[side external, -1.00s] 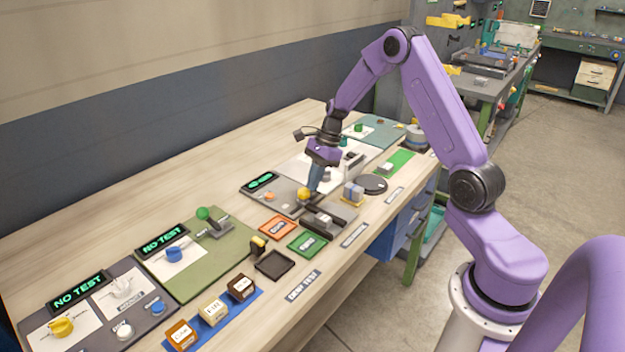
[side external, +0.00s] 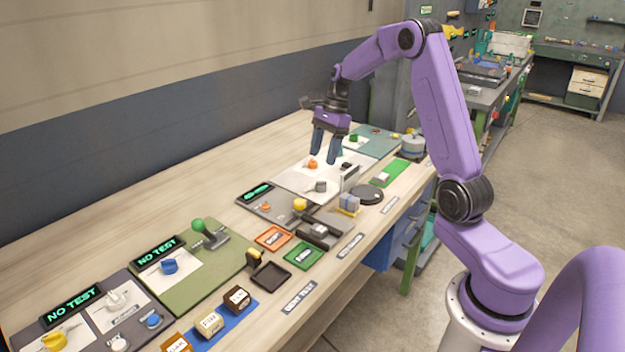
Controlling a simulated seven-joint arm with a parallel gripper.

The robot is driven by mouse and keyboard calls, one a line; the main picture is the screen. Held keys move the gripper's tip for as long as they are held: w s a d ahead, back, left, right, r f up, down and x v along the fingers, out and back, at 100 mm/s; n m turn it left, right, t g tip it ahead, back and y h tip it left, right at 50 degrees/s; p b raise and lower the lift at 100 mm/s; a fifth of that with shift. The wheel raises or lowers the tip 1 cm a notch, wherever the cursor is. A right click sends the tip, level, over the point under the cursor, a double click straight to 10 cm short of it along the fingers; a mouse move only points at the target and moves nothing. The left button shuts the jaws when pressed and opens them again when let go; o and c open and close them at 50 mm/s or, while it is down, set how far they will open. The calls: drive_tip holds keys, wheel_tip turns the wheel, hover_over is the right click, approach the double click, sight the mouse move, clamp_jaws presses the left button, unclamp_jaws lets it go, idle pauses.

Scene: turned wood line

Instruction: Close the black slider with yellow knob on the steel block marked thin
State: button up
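A yellow knob (side external: 300,204) stands on a grey panel beside a small green-lit display. Just in front of it a black slider-like piece with a light grey block (side external: 319,230) lies on a grey plate. Which part is the steel block is hard to tell, and no "thin" marking can be read at this size. Whether the slider is closed cannot be made out. My gripper (side external: 324,157) hangs above the white board behind the knob, clear of it. Its two blue fingers point down, apart, with nothing visible between them.
An orange tray (side external: 273,238), a green tray (side external: 303,256) and a black tray (side external: 270,276) lie in front. A grey-blue block on a yellow base (side external: 348,204) and a black disc (side external: 368,194) stand to the right. A green-knobbed lever (side external: 198,225) is at left.

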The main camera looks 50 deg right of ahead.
sight(298, 201)
drive_tip(key=w+a+r+h, duration=0.2)
drive_tip(key=a+r+h, duration=0.25)
drive_tip(key=a, duration=0.35)
drive_tip(key=shift+g+y, duration=0.3)
drive_tip(key=shift+y, duration=0.15)
wheel_tip(298, 201, down, 16)
drive_tip(key=shift+w+f, duration=0.15)
clamp_jaws()
drive_tip(key=shift+a, duration=0.1)
